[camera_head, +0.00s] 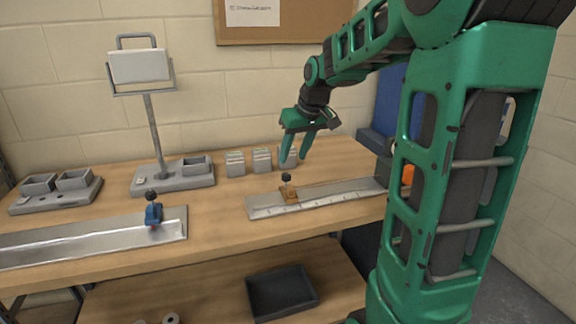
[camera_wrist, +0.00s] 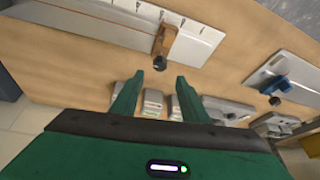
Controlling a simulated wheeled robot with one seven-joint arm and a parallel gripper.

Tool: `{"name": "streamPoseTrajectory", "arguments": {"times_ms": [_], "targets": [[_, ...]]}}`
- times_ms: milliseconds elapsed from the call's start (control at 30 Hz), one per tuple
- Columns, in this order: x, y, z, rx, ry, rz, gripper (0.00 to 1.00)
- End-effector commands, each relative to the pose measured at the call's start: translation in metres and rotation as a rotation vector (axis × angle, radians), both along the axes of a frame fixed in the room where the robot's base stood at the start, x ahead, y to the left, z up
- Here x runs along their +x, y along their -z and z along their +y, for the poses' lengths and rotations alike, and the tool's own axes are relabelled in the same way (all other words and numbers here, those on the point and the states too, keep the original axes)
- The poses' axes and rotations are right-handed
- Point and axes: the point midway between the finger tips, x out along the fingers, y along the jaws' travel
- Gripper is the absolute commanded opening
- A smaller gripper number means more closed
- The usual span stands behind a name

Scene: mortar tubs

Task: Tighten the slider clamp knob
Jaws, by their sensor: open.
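An orange-brown slider (camera_head: 289,191) with a dark round knob (camera_head: 286,177) on top sits on a pale rail with tick marks (camera_head: 335,194). A blue slider (camera_head: 154,213) with a dark knob (camera_head: 151,194) sits near the right end of a metal channel (camera_head: 85,238). My gripper (camera_head: 291,156) is open and empty, pointing down above the bench near the orange-brown slider. In the wrist view the fingers (camera_wrist: 158,84) are spread, with the orange-brown slider's knob (camera_wrist: 159,63) just beyond the tips, apart from them. The blue slider (camera_wrist: 273,84) shows at the right there.
Several small grey blocks (camera_head: 262,161) stand behind the rail. A stand with a pale panel (camera_head: 140,66) and base (camera_head: 172,178) stands further left. Grey open boxes (camera_head: 56,183) sit at far left. A black tray (camera_head: 281,291) lies on the lower shelf.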

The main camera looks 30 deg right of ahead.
Motion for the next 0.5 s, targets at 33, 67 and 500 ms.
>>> {"name": "streamPoseTrajectory", "arguments": {"times_ms": [33, 67, 500], "targets": [[-0.003, -0.008, -0.001, -0.001, 0.000, -0.002, 0.41], [-0.004, -0.011, -0.001, -0.001, 0.001, -0.003, 0.41], [-0.011, -0.025, -0.001, 0.000, 0.000, 0.001, 0.41]]}}
